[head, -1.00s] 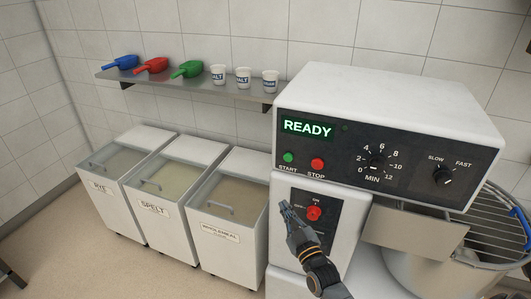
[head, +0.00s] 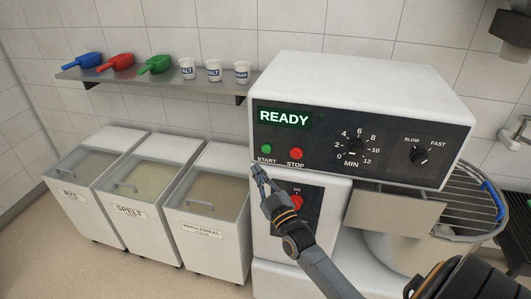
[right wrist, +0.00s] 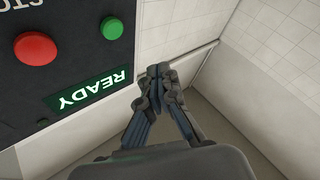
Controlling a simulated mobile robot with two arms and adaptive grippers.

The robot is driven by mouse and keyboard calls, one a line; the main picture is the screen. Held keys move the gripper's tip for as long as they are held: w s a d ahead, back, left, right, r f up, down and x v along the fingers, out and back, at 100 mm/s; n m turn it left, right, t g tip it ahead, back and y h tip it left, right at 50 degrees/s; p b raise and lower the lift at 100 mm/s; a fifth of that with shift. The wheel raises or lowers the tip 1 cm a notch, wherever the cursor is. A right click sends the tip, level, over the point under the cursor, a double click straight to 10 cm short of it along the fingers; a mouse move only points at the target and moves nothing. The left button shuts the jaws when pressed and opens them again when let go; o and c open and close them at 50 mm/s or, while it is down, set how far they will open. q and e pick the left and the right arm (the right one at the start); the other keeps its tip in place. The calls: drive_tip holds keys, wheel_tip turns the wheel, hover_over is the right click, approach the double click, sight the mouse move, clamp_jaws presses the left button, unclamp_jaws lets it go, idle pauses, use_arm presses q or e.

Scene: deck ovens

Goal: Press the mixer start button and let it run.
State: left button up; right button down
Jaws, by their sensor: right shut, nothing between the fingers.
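The mixer (head: 360,85) has a white housing and a dark control panel, and its display (head: 284,117) reads READY in green. The green START button (head: 266,149) is at the panel's lower left, with the red STOP button (head: 296,153) to its right. My right gripper (head: 257,170) is shut and empty, its fingertips a little below and left of the START button and apart from it. In the right wrist view the START button (right wrist: 112,28) shows upside down, left of and beyond the fingertips (right wrist: 158,72). My left gripper is not in view.
A dial (head: 353,153) and a speed knob (head: 420,156) are farther right. A guarded bowl (head: 465,195) stands at the right, flour bins (head: 205,215) at the left.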

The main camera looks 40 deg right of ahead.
sight(266, 149)
drive_tip(key=shift+w+d+b, duration=0.8)
drive_tip(key=shift+w+d, duration=0.3)
drive_tip(key=shift+d, duration=0.2)
drive_tip(key=shift+w+d+b, duration=0.75)
drive_tip(key=shift+w+d, duration=0.3)
drive_tip(key=shift+d, duration=0.25)
drive_tip(key=shift+w+d, duration=0.3)
drive_tip(key=shift+w+d+b, duration=0.3)
drive_tip(key=shift+d+b, duration=0.05)
drive_tip(key=shift+b, duration=0.1)
idle(0.5)
drive_tip(key=shift+s+a+p, duration=0.6)
drive_tip(key=shift+a+p, duration=0.05)
drive_tip(key=shift+p, duration=0.05)
